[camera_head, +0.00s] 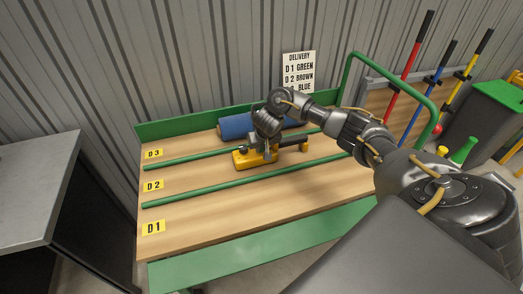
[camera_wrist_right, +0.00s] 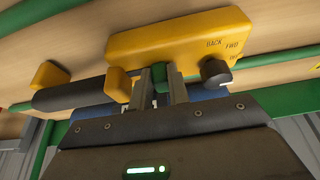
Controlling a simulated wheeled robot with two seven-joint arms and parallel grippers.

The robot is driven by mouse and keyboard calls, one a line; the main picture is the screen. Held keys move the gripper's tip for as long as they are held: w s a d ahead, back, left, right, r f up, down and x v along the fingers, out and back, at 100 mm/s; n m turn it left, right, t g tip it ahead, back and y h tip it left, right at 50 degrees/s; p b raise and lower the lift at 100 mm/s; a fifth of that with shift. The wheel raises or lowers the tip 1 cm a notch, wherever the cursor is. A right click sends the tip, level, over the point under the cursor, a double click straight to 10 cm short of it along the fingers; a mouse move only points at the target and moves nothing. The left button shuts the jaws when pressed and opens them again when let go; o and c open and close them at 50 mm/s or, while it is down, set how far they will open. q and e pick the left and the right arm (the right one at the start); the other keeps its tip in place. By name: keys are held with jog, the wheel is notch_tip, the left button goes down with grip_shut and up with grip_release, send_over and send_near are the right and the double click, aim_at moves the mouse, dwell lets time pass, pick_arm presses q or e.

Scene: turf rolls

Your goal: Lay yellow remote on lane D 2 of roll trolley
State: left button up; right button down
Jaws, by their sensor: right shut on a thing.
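The yellow remote (camera_head: 241,159) is a yellow box with a dark bar that ends in a yellow block at the right. In the head view it is over lane D 2 (camera_head: 190,183) of the roll trolley (camera_head: 205,254), between two green rails. I cannot tell if it touches the deck. My right gripper (camera_head: 266,147) is above it and shut on it. In the right wrist view the remote (camera_wrist_right: 185,40) shows "BACK" and "FWD" marks and a black knob, and the gripper fingers (camera_wrist_right: 161,88) are at its edge. My left gripper is not in view.
A blue roll (camera_head: 236,127) lies in lane D 3 behind the remote. Lane D 1 (camera_head: 240,212) is bare. A delivery sign (camera_head: 298,71) stands behind. A green hoop handle (camera_head: 400,75) rises at the trolley's right end. A grey table (camera_head: 38,178) is at left.

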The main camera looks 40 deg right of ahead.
jog(key=shift+d+f, duration=0.1)
jog(key=shift+f, duration=0.15)
jog(key=c, duration=1.3)
grip_release()
jog(key=shift+f, duration=0.15)
jog(key=shift+c, duration=0.2)
